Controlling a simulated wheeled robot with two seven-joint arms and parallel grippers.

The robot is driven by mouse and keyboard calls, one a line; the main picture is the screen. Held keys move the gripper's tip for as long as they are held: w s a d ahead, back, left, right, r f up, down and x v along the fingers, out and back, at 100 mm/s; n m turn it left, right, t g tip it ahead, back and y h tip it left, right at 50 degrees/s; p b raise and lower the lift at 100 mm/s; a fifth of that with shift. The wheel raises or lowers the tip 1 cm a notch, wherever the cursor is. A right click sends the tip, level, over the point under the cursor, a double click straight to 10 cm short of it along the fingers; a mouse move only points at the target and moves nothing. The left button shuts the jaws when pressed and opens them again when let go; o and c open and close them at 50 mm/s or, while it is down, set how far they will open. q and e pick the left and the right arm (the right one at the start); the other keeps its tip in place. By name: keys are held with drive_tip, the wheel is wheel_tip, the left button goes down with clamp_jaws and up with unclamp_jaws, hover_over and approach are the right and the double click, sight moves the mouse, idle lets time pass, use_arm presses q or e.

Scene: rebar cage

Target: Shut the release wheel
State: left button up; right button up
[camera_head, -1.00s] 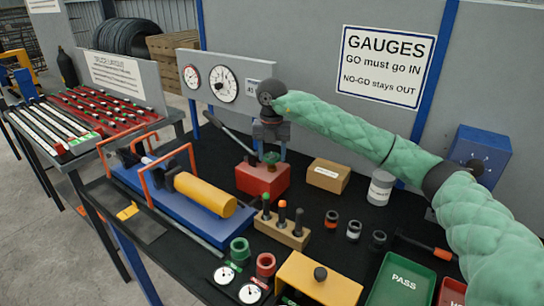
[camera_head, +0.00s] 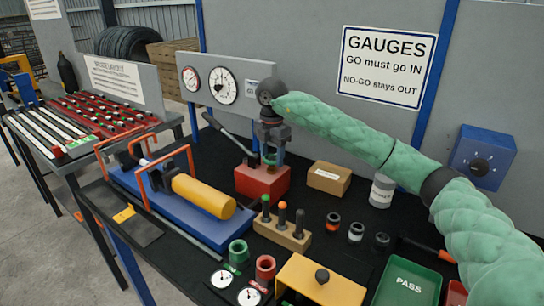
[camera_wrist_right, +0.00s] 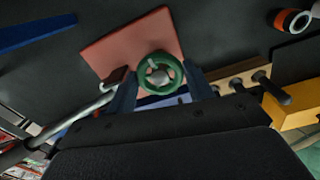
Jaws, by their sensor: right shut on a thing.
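The release wheel is a small green spoked wheel (camera_head: 270,159) on top of the red pump block (camera_head: 262,182). In the right wrist view the green wheel (camera_wrist_right: 158,72) faces the camera over the red block (camera_wrist_right: 115,50). My right gripper (camera_head: 272,152) points down over the block, with its fingers around the wheel. In the wrist view its dark fingers (camera_wrist_right: 160,92) stand on the two sides of the wheel, shut on it. The far finger contact is partly hidden in the head view. My left gripper is not in view.
The pump's dark lever (camera_head: 228,138) slants up to the left behind the block. A blue press with a yellow cylinder (camera_head: 203,196) lies to the left. A wooden stand with several plugs (camera_head: 282,232) is in front, and a cardboard box (camera_head: 328,178) is to the right.

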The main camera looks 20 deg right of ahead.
sight(272, 157)
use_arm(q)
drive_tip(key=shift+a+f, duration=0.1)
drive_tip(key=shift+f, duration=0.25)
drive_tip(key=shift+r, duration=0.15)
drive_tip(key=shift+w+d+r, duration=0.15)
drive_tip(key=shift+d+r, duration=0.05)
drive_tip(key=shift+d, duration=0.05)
use_arm(e)
drive_tip(key=o, duration=1)
drive_tip(key=shift+c, duration=0.2)
drive_tip(key=shift+r, duration=0.5)
wheel_tip(272, 157, up, 5)
drive_tip(key=shift+b, duration=0.7)
drive_tip(key=shift+r, duration=0.9)
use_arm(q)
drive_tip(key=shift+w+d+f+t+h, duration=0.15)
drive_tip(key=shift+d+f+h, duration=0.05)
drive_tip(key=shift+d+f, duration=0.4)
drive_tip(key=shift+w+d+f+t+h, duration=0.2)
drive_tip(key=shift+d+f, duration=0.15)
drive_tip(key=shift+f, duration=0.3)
